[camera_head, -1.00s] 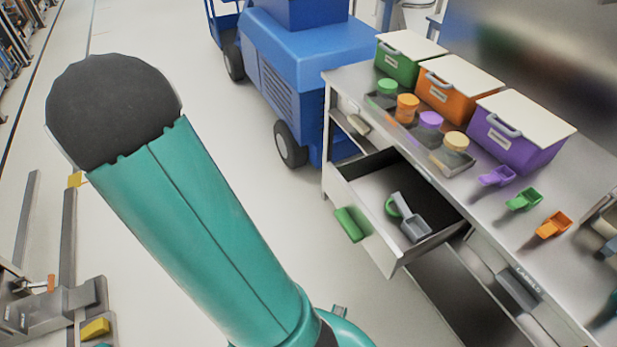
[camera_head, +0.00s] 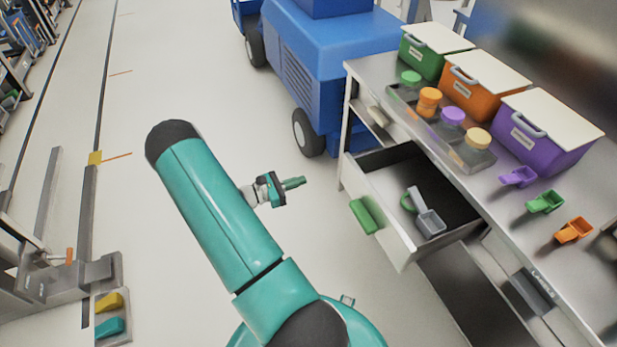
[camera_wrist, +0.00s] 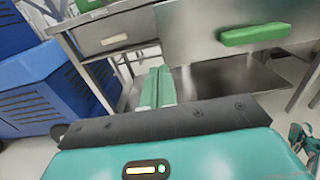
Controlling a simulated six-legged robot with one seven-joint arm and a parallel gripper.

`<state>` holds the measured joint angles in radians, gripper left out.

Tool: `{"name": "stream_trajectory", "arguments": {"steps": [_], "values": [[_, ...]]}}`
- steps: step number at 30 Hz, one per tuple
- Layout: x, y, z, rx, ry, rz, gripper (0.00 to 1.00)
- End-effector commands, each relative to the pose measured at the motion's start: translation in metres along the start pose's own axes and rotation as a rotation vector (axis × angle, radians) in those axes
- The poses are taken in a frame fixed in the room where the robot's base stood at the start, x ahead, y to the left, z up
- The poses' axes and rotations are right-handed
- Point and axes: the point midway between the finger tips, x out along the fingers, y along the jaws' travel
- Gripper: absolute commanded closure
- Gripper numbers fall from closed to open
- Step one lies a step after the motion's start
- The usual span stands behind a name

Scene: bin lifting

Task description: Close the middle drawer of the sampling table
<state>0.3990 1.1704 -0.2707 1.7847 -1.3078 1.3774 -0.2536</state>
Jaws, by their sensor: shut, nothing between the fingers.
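The open drawer (camera_head: 394,238) sticks out from the sampling table (camera_head: 365,75), between two drawers that sit flush in it. Its front carries a green handle (camera_head: 363,215). A grey scoop (camera_head: 430,222) and a green item lie inside it. My gripper (camera_head: 298,182) is shut and empty, in the air left of the drawer front and apart from it. In the wrist view my shut fingers (camera_wrist: 158,88) point toward the table, below and left of the green handle (camera_wrist: 255,34). The drawer's inside is hidden there.
Green, orange and purple bins (camera_head: 545,130) stand on the tabletop with several jars and scoops. A blue vehicle (camera_head: 330,60) stands behind the table's far end. A metal frame (camera_head: 70,275) is at the left. The floor between is clear.

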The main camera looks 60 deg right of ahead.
Motion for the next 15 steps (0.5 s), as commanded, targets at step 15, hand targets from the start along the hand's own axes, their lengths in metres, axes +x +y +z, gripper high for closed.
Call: {"name": "stream_trajectory", "arguments": {"steps": [15], "values": [[0.099,-0.002,0.0,0.002,0.002,-0.005,1.0]]}}
